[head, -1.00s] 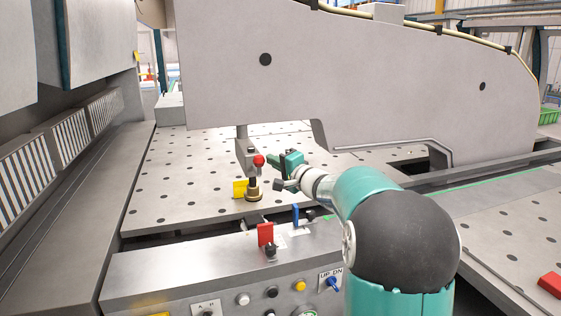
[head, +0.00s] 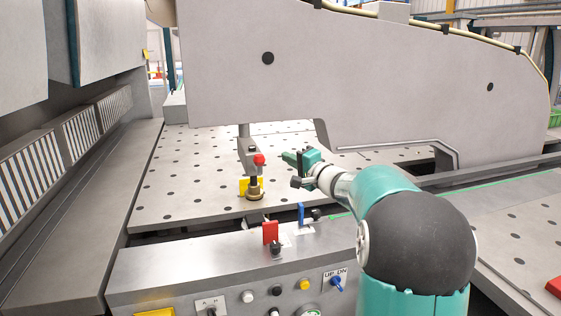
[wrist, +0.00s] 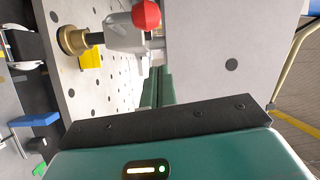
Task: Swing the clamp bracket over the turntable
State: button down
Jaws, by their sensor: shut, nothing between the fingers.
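The clamp bracket (head: 247,150) is a grey arm with a red ball knob (head: 259,159) at its near end. A black spindle with a brass foot (head: 254,193) goes down from that end, above or on the perforated table (head: 195,190). I cannot tell for sure which part is the turntable. The bracket and knob also show at the top of the wrist view (wrist: 126,30). My gripper (head: 288,157) is shut and empty, just right of the knob with a small gap. Its fingertips are not clear in the wrist view.
A large grey machine frame (head: 350,80) stands behind, with low clearance over the table. A control panel (head: 190,270) with a red tab (head: 270,232), a blue tab (head: 301,213) and buttons lies in front. A yellow block (head: 243,186) sits by the brass foot.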

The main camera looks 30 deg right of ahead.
jog(key=s+a, duration=0.6)
jog(key=s, duration=0.1)
jog(key=shift+a+f, duration=0.25)
jog(key=shift+a, duration=0.05)
